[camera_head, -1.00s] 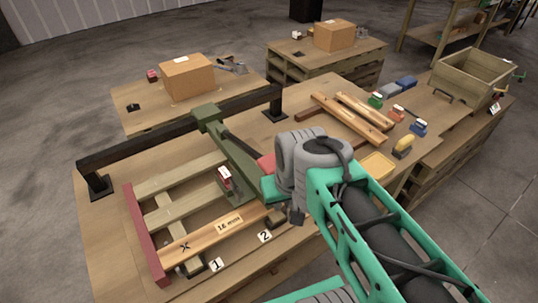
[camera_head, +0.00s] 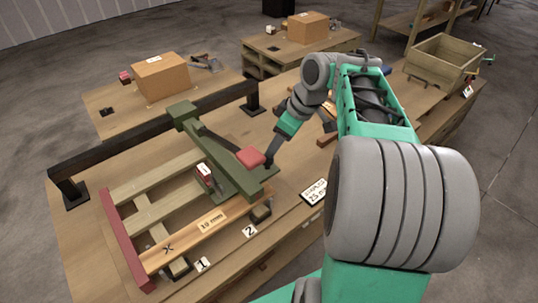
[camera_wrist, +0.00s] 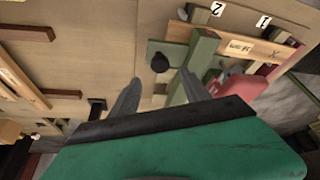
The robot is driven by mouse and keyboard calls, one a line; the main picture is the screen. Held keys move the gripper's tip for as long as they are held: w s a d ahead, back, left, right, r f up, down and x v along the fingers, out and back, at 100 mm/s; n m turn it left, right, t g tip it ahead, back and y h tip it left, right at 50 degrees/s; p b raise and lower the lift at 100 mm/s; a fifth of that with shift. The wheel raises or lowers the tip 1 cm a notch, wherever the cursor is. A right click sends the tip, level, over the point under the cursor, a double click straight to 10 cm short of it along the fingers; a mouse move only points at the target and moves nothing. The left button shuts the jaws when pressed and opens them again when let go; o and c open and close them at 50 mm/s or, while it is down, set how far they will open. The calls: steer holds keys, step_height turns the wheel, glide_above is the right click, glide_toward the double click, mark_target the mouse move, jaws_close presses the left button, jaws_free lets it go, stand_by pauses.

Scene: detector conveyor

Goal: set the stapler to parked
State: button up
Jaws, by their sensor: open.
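The green stapler (camera_head: 205,148) straddles the black rail and reaches forward over the wooden frame. Its lever ends in a red grip (camera_head: 250,157), raised above the green base; the red grip also shows in the wrist view (camera_wrist: 240,98). My gripper (camera_head: 271,156) is open and empty, pointing down just right of the red grip and apart from it as far as I can tell. In the wrist view, a black round knob (camera_wrist: 160,62) on the green base lies ahead between my fingers (camera_wrist: 160,84). My fingertips hide a little of the base in the head view.
A black rail (camera_head: 140,128) crosses the bench behind the frame. A red-and-white block (camera_head: 205,174) stands beside the stapler. A labelled board (camera_head: 180,245) and tags 1 and 2 lie in front. A staples sign (camera_head: 313,191) is at right. My arm covers the bench's right side.

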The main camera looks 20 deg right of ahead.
steer(key=x, duration=0.7)
jaws_close()
stand_by(0.4)
stand_by(0.8)
